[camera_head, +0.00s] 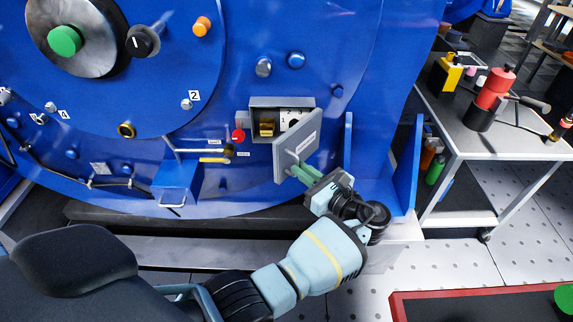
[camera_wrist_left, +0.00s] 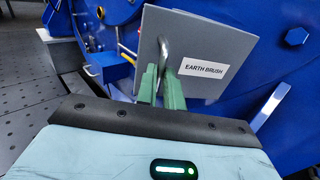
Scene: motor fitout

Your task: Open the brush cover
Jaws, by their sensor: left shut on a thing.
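The brush cover (camera_head: 297,146) is a grey hinged door on the blue motor housing, and it stands swung out from its box. The open box (camera_head: 282,103) shows a brass-coloured part (camera_head: 267,128) and a white part inside. In the left wrist view the cover (camera_wrist_left: 205,40) carries a label reading "EARTH BRUSH" and a metal handle (camera_wrist_left: 164,50). My left gripper (camera_head: 297,170) has green fingers, shut on the cover's handle; they also show in the left wrist view (camera_wrist_left: 162,82). My right gripper is not in view.
A red knob (camera_head: 238,136) sits just left of the box. A blue bracket (camera_head: 176,182) juts out further left. Blue upright ribs (camera_head: 411,165) stand right of my gripper. A grey trolley (camera_head: 470,143) with tools stands at the right, with perforated floor before it.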

